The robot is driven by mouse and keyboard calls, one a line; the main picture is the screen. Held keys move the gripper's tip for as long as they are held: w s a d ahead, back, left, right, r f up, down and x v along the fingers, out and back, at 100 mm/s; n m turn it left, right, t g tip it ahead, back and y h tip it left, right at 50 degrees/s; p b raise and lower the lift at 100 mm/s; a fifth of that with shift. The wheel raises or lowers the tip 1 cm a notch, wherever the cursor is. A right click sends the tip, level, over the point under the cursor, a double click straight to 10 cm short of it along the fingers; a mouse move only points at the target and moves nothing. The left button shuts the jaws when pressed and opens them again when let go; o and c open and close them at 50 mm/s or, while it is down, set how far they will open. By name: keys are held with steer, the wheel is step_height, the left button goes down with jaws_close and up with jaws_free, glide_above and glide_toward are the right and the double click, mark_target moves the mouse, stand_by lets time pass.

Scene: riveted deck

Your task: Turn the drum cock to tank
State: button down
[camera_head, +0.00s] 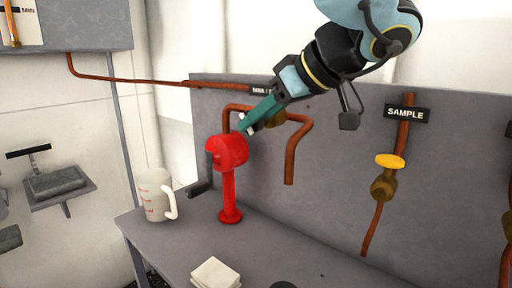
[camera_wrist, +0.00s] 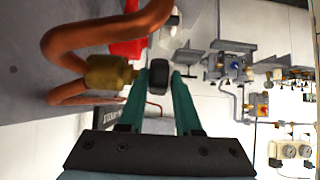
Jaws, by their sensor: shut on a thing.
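The drum cock is a brass valve body (camera_wrist: 110,73) on a bent copper pipe, with a dark handle (camera_wrist: 158,76) pointing out from it in the wrist view. My gripper (camera_wrist: 160,82) has its two teal fingers on either side of this handle and is shut on it. In the head view my gripper (camera_head: 247,123) reaches down from the upper right to the bent copper pipe (camera_head: 300,140) on the grey panel. The brass body there is mostly behind my fingers. A dark label (camera_head: 259,90) above it is partly covered by my arm, so I cannot read all of it.
A red post-like fixture (camera_head: 229,170) stands on the bench close to my fingertips. A white jug (camera_head: 155,195) and a pale block (camera_head: 215,273) are on the bench. A yellow-handled valve (camera_head: 388,162) under a SAMPLE label (camera_head: 406,114) is at the right.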

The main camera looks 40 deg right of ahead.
steer(key=t+b, duration=0.2)
steer(key=b, duration=0.2)
steer(key=f+t+y+b, duration=0.1)
steer(key=t+b, duration=0.1)
steer(key=b, duration=0.2)
steer(key=shift+s+d+f, duration=0.1)
steer(key=shift+s+f, duration=0.1)
steer(key=shift+f, duration=0.1)
steer(key=t+b, duration=0.1)
steer(key=b, duration=0.2)
steer(key=shift+r+t+y, duration=0.15)
steer(key=shift+t+y, duration=0.15)
steer(key=shift+r, duration=0.15)
steer(key=c, duration=0.6)
jaws_free()
steer(key=shift+s, duration=0.1)
